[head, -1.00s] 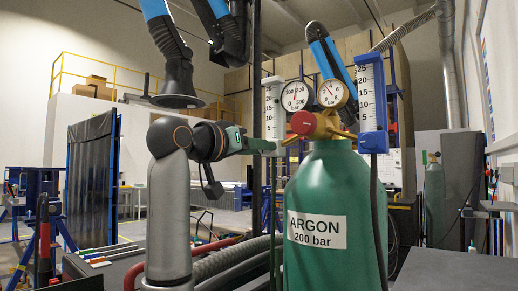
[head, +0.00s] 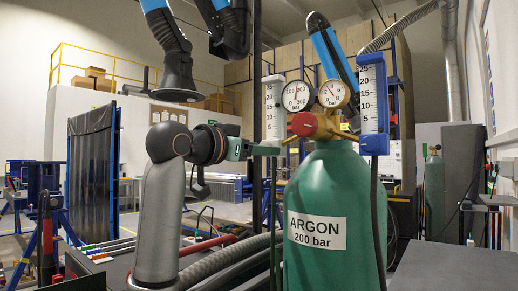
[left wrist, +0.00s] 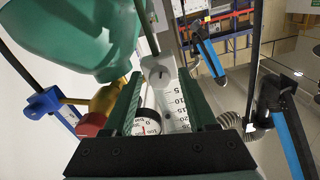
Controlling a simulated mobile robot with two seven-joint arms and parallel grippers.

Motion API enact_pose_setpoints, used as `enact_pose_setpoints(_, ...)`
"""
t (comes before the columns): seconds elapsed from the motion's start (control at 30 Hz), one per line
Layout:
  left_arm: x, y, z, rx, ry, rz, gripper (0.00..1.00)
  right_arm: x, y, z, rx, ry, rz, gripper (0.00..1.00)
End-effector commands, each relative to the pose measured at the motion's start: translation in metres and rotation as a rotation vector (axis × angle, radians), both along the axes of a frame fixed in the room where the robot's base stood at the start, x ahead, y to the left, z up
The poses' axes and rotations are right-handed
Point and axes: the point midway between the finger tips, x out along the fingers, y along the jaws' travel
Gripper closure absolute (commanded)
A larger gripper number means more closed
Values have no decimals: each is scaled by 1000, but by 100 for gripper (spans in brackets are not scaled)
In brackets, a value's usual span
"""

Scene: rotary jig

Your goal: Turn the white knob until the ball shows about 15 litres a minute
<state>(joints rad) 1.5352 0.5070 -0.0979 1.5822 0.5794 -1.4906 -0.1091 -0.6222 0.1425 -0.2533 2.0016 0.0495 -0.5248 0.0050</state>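The white flowmeter (head: 273,108) with its printed scale stands left of the gauges in the head view. In the left wrist view its clear scale (left wrist: 178,105) reads 5 to 25, and I cannot make out the ball. The white knob (left wrist: 160,76) lies between the fingertips of my left gripper (left wrist: 160,72). The fingers look open, with narrow gaps beside the knob. In the head view my left gripper (head: 262,150) reaches from the left to the foot of the white flowmeter, and it hides the knob. My right gripper is not in view.
A green argon cylinder (head: 335,190) stands close right of the gripper. Its brass regulator has a red knob (head: 303,124) and two gauges (head: 297,96). A blue flowmeter (head: 373,105) is on the right. A black extraction hood (head: 178,80) hangs above my left arm.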

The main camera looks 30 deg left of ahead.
Motion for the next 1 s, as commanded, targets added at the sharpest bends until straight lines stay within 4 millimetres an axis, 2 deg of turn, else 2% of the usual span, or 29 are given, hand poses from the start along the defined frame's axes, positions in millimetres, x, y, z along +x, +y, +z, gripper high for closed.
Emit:
enact_pose_setpoints(0.37, -5, 0, 0, 0, -2, 0, 36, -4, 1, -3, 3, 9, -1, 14)
enact_pose_setpoints(0.47, -18, 1, 0, 1, -4, 0, 36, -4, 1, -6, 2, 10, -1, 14)
enact_pose_setpoints(0.8, -90, 8, 0, 1, -5, 2, 36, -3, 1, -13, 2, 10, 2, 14)
enact_pose_setpoints(1.0, -118, 10, 0, -1, -2, 2, 36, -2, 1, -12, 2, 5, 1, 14)
